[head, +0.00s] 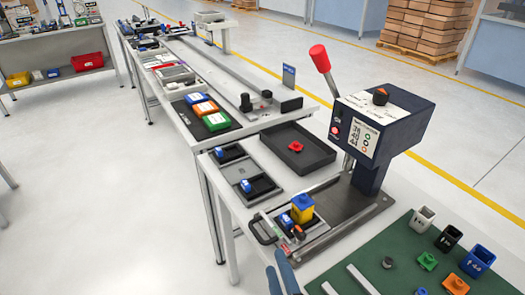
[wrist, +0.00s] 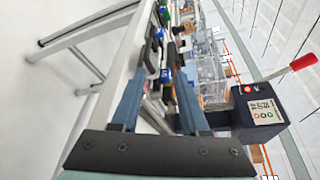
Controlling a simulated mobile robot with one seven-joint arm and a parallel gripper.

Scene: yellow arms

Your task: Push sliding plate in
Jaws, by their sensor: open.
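The sliding plate (head: 290,240) lies at the front left end of the grey metal base (head: 345,215), out from under the dark blue press (head: 380,130). My gripper (head: 280,272) shows only as blue fingertips at the bottom of the head view, just in front of the plate. In the wrist view the blue fingers (wrist: 158,76) are apart, with nothing clearly held between them.
The press has a red-knobbed lever (head: 319,58), raised. A black tray (head: 297,150) with a red part stands behind the base. A green mat (head: 425,265) with small bins and parts lies to the right. Open floor (head: 90,200) is left of the table.

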